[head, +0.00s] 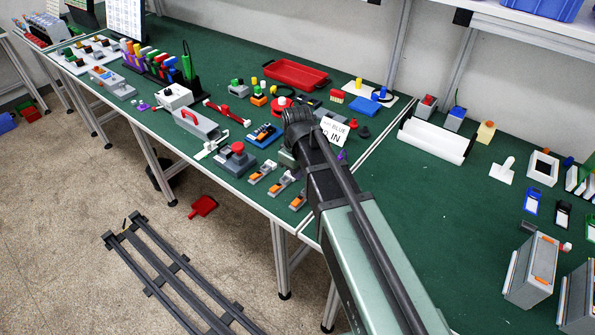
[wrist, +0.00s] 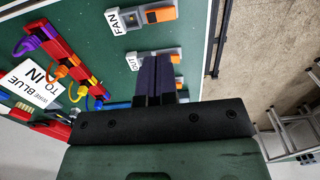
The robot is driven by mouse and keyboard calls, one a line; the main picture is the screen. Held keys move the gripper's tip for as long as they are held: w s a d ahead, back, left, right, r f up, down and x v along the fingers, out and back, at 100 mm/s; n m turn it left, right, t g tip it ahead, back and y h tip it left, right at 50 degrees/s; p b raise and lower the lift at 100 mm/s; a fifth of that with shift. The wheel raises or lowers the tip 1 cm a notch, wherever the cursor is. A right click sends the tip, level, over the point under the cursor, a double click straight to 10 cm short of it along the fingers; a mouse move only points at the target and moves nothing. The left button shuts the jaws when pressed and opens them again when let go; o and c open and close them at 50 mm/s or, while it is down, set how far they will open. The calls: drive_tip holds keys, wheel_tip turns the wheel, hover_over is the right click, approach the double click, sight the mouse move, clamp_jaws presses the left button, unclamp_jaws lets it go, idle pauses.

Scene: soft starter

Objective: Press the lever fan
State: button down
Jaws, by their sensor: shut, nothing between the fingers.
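The fan lever (wrist: 160,14) is an orange-tipped grey switch block beside a white "FAN" label (wrist: 125,20), at the top of the wrist view. In the head view it appears to be the nearest of three orange-and-grey blocks (head: 299,201) along the front edge. A similar block beside an "OUT" label (wrist: 133,62) lies below it in the wrist view. My gripper (wrist: 156,56) is shut and empty. Its fingertips overlap the OUT block in the picture, apart from the fan lever; their height is unclear. In the head view the arm hides the fingers.
A red rack with coloured hooks (wrist: 60,62) and a "WIRE BLUE TO IN" sign (wrist: 32,88) are left in the wrist view. A red mushroom button (head: 238,149) stands beside the lever blocks. The green table's front edge and floor lie close by.

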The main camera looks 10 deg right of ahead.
wheel_tip(320, 180, up, 4)
drive_tip(key=p, duration=0.2)
hover_over(296, 203)
drive_tip(key=w, duration=0.1)
drive_tip(key=shift+d, duration=0.4)
drive_tip(key=shift+w+f, duration=0.1)
drive_tip(key=f+b, duration=0.9)
drive_tip(key=s+a+f+b, duration=0.1)
drive_tip(key=f+b, duration=0.4)
drive_tip(key=shift+f, duration=0.2)
drive_tip(key=shift+r, duration=0.15)
drive_tip(key=shift+d, duration=0.1)
